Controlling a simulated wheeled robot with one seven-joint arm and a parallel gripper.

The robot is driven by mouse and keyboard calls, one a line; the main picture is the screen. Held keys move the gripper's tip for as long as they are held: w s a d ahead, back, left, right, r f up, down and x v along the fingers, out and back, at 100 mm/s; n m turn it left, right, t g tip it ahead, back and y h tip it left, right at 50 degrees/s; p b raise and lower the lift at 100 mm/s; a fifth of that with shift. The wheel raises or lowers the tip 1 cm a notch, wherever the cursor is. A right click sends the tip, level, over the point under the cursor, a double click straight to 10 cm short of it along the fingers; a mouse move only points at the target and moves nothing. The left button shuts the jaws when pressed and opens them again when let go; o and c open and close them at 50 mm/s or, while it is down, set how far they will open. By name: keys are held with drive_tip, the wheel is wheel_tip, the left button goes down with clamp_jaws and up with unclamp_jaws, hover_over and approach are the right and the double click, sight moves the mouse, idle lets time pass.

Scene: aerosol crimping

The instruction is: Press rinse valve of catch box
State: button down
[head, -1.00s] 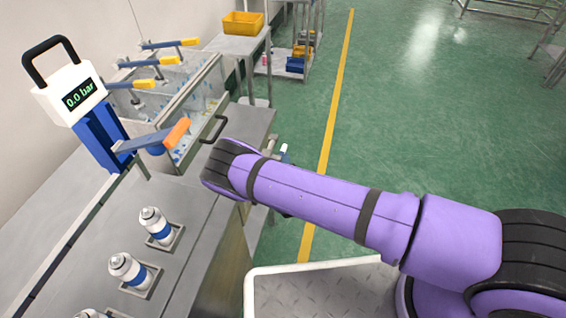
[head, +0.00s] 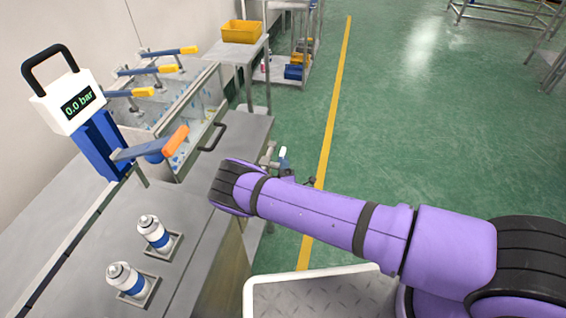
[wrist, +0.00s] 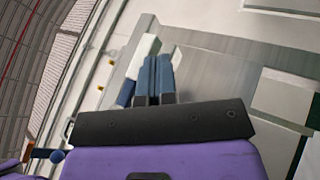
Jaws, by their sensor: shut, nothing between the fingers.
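The catch box (head: 205,108) is a clear-walled box with a dark handle on its front, on the bench left of my arm in the head view. Three levers with blue shafts and yellow ends (head: 143,92) stand in a row over it. I cannot tell which part is the rinse valve. In the wrist view my gripper (wrist: 157,62) has its two blue fingers side by side, shut and empty. Several small yellow parts (wrist: 112,60) lie left of and beyond the fingers. In the head view my arm mostly hides the gripper; only small parts show past it.
A blue and white crimper (head: 98,140) reading 0.0 bar, with an orange-ended lever, stands at the left. Two cans (head: 153,232) sit in holders on the grey bench (head: 190,205). A yellow bin (head: 241,32) stands at the back.

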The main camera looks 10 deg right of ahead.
drive_tip(key=v, duration=1)
drive_tip(key=shift+s+f, duration=0.2)
drive_tip(key=shift+s, duration=0.15)
drive_tip(key=shift+s, duration=0.1)
